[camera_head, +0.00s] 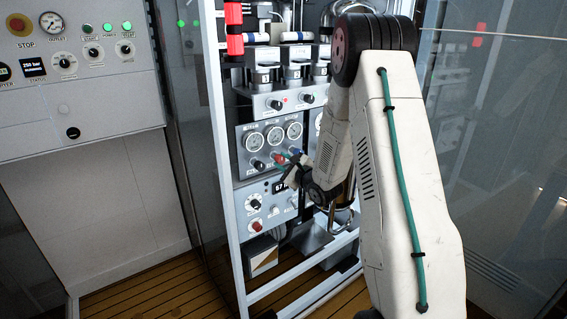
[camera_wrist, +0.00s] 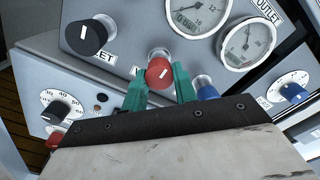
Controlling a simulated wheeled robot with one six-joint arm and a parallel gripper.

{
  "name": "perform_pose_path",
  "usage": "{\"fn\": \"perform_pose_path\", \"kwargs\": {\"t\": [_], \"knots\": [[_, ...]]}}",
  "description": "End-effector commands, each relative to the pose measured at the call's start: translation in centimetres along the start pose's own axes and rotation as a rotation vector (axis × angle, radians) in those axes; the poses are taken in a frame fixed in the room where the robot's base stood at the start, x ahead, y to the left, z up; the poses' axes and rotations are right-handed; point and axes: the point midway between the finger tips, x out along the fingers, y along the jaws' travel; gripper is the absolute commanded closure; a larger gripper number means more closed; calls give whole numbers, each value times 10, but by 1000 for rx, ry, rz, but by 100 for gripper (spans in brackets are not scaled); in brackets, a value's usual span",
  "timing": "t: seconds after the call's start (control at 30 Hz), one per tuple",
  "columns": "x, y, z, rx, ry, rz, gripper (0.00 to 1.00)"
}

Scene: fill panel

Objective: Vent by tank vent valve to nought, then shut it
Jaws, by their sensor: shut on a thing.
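In the wrist view my gripper (camera_wrist: 160,84) has its two green fingers on either side of a red knob (camera_wrist: 159,72) with a white pointer mark. The fingers are shut on this knob. Its label is mostly hidden by a finger; only a first letter, perhaps V, shows. In the head view my gripper (camera_head: 288,160) reaches the knob row of the gauge panel (camera_head: 246,133), at the red knob (camera_head: 279,158). A black knob (camera_wrist: 87,37), its label ending in "ET", is to the left, and a blue knob (camera_wrist: 207,92) is to the right.
Gauges (camera_wrist: 243,43) sit just above the knobs; one is labelled OUTLET. A lower panel (camera_head: 254,203) carries a dial knob and a red button. A control cabinet (camera_head: 85,60) with a red STOP button stands at the left. Glass panels flank the rack.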

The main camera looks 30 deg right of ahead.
Motion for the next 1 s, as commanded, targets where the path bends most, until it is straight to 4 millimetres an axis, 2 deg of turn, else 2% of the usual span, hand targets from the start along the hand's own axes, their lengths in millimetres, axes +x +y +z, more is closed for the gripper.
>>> {"fn": "perform_pose_path", "kwargs": {"t": [0.1, 0.13, 0.2, 0.47, 0.57, 0.9, 1.0], "knots": [[-1, 1, -2, 3, 5, 2, 95], [-1, 1, -2, 2, 5, 2, 64], [-1, 1, -2, 2, 4, 2, 50], [-1, 1, 0, 0, 2, 1, 50], [-7, 0, -1, 0, 3, 1, 50], [-62, 0, -1, 1, 5, 0, 50], [-73, 0, -2, 2, 5, 0, 50]]}}
